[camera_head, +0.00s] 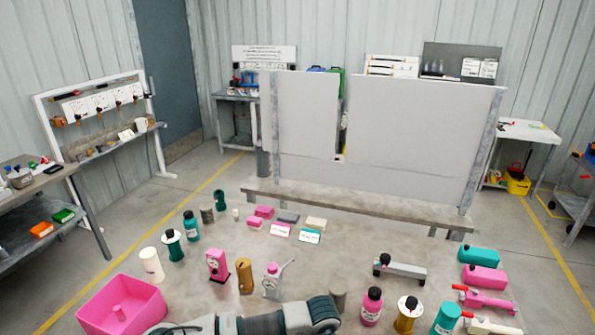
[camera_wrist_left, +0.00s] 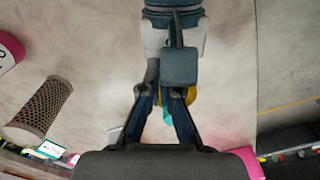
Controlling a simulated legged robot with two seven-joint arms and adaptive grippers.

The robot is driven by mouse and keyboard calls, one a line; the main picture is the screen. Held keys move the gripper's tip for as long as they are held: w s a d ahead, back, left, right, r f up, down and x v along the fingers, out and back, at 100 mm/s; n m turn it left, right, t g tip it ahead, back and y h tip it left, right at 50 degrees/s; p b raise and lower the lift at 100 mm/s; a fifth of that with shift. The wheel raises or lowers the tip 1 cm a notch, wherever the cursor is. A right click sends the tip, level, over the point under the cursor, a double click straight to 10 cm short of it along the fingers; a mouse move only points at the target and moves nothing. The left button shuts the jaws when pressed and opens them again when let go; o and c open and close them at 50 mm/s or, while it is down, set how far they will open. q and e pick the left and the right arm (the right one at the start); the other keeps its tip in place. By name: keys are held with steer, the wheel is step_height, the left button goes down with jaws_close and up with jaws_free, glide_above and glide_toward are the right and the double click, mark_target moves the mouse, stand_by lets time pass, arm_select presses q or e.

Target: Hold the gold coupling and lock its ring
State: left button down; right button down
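A gold cylindrical piece with a white flange and dark knob (camera_head: 407,316) stands at the lower right of the bench in the head view. A lock ring is not clear on either. My left gripper's two dark fingers (camera_wrist_left: 164,98) show in the left wrist view with a gap between them and nothing gripped. A gold thing (camera_wrist_left: 190,95) is partly hidden behind one finger, with teal beside it. My right gripper is not seen.
My grey arm links cross the front of the bench. A pink tray (camera_head: 122,306) stands front left. A perforated cylinder (camera_wrist_left: 38,108) lies left in the wrist view. The bench middle (camera_head: 340,260) is fairly clear.

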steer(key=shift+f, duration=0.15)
arm_select(q)
steer(key=r, duration=0.5)
steer(key=shift+s+d+r, duration=0.15)
steer(key=shift+d+r, duration=0.05)
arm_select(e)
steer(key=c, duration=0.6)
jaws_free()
